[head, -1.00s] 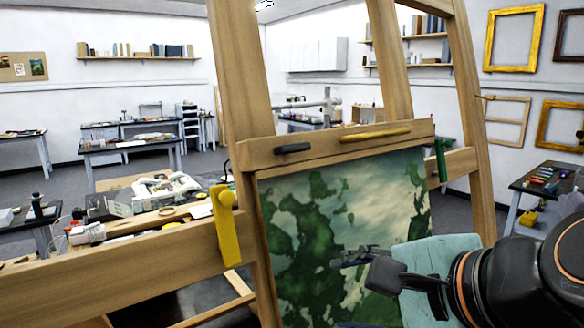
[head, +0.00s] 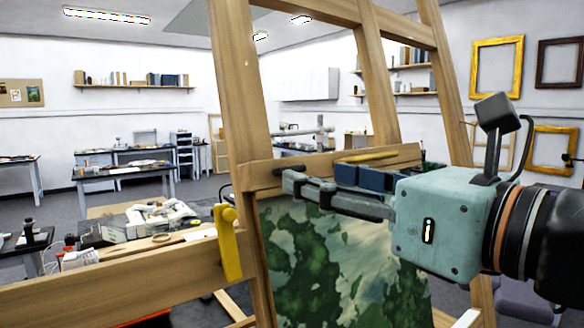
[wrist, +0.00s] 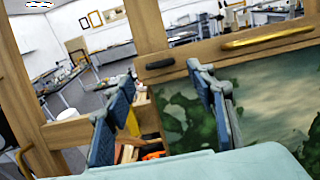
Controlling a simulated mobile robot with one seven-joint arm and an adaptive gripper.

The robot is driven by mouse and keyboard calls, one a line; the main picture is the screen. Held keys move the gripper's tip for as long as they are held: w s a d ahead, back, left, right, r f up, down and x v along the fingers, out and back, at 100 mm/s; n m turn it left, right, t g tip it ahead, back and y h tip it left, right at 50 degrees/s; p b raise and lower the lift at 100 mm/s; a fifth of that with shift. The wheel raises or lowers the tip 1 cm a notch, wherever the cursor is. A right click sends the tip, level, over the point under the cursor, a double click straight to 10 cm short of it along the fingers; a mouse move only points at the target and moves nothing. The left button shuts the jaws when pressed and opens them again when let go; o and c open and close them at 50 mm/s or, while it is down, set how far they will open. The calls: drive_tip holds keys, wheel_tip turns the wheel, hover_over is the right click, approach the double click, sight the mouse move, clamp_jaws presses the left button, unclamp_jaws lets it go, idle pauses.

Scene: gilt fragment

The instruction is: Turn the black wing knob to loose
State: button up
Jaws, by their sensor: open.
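The black wing knob (head: 281,170) is a short dark bar on the easel's wooden crossbar, left of its middle. It lies roughly level in the wrist view (wrist: 160,63), between and slightly beyond my fingertips. In the head view my fingertips partly cover it. My gripper (head: 303,188) reaches left in front of the crossbar, open and empty. In the wrist view its blue-padded fingers (wrist: 163,84) stand wide apart. I cannot tell whether a finger touches the knob.
A longer yellow bar (wrist: 268,37) sits on the same crossbar to the right. A yellow wing knob (head: 229,240) is on the lower left beam. A green painting (head: 330,260) stands below the crossbar. A wooden upright (head: 240,90) rises just left of the black knob.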

drive_tip(key=x, duration=0.5)
drive_tip(key=shift+w+a, duration=0.25)
drive_tip(key=shift+w, duration=0.05)
drive_tip(key=shift+c, duration=0.5)
drive_tip(key=c, duration=1.1)
drive_tip(key=shift+o, duration=0.2)
